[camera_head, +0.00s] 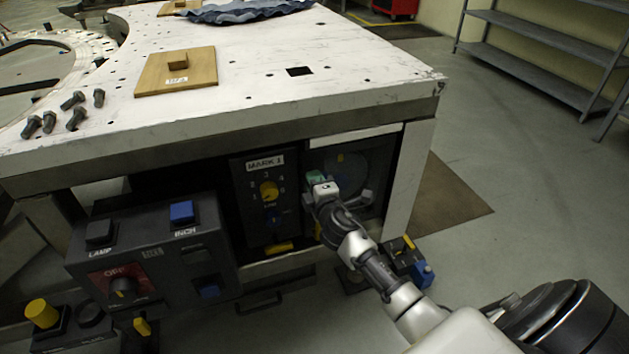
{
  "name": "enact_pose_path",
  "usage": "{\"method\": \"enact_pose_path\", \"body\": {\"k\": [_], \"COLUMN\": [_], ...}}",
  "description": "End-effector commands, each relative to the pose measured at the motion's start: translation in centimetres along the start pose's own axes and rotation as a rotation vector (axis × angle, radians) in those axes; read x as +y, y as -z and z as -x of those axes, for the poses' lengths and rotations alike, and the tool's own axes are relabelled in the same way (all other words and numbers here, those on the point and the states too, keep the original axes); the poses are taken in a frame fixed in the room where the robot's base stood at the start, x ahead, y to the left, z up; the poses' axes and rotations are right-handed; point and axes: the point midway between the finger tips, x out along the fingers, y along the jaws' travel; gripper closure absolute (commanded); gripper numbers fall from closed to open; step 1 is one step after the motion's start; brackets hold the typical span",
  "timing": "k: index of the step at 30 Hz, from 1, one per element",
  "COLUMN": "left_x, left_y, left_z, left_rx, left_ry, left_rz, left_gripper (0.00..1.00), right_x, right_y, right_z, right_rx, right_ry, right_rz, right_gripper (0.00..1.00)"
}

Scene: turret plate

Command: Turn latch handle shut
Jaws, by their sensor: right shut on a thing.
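A dark recessed panel with a round, dark door (368,165) sits under the table top at the right. A small yellow mark (340,157) shows near the door's top. My right gripper (316,184) reaches in from the lower right to the left side of this door. It is shut on the latch handle (315,176), of which only a small greenish part shows; the gripper hides the rest. The handle's exact angle cannot be told. My left gripper is not in view.
A dial panel marked MARK 1 (257,200) is just left of my right gripper. A control box (150,255) with LAMP and INCH buttons stands further left. The white table top (350,95) overhangs above. Blue and yellow parts (408,262) are below my forearm.

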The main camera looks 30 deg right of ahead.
Motion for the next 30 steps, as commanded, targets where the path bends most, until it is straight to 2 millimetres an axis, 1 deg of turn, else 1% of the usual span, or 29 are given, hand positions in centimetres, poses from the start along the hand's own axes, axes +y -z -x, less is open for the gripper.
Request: {"method": "enact_pose_path", "body": {"k": [7,20,21,25,26,30], "left_x": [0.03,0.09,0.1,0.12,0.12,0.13], "left_y": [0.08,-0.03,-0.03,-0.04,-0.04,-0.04], "left_z": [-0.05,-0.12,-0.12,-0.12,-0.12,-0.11], "left_rx": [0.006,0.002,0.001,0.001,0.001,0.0], "left_ry": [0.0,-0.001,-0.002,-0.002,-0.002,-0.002], "left_rz": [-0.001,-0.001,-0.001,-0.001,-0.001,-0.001], "left_gripper": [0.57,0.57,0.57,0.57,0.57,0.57], "right_x": [-0.14,-0.18,-0.18,-0.17,-0.16,-0.14], "right_y": [0.08,0.07,0.07,0.05,0.05,0.03], "right_z": [0.02,0.02,0.02,0.02,0.02,0.01], "right_rx": [0.002,0.002,0.001,0.001,0.001,0.001], "right_ry": [0.001,0.001,0.001,0.001,0.001,0.001], "right_rz": [0.055,0.065,0.065,0.064,0.064,0.063], "right_gripper": [1.0,1.0,0.78,0.58,0.55,0.55]}}
